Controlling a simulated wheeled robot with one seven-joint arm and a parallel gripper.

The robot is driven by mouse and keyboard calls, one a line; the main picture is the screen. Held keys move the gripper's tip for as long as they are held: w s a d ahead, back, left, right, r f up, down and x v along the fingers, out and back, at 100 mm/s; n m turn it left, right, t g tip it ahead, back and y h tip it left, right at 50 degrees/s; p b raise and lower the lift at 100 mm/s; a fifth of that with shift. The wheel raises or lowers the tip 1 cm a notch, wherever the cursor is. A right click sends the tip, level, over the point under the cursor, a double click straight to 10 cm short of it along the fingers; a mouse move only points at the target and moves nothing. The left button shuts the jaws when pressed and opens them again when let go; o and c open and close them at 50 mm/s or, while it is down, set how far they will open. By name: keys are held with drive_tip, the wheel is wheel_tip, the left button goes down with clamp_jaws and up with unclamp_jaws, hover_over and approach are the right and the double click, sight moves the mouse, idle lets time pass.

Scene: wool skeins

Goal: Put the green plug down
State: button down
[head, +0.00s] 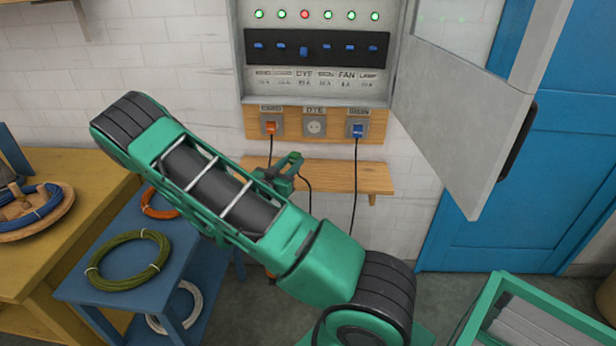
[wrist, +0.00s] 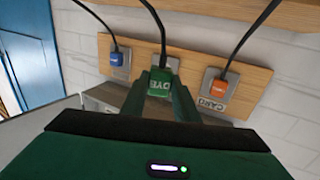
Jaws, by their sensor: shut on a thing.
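My gripper (head: 289,166) is shut on the green plug (wrist: 160,83), which carries a DYE label in the wrist view. In the head view the gripper is at the left part of the small wooden shelf (head: 345,178), and I cannot make out the plug apart from the green fingers. A black cord runs from the plug. The gripper also shows in the wrist view (wrist: 161,100). The DYE socket (head: 315,126) on the wall board is empty. I cannot tell whether the plug touches the shelf.
An orange plug (head: 270,127) and a blue plug (head: 357,130) sit in the outer sockets. An open grey door (head: 470,110) hangs from the switch cabinet (head: 318,70), where one light is red. A blue cart (head: 85,283) with wire coils stands left. The shelf's right part is bare.

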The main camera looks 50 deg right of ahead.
hover_over(309, 182)
wheel_tip(309, 182, down, 5)
drive_tip(key=shift+f, duration=2)
drive_tip(key=shift+f, duration=0.55)
drive_tip(key=c, duration=1.4)
unclamp_jaws()
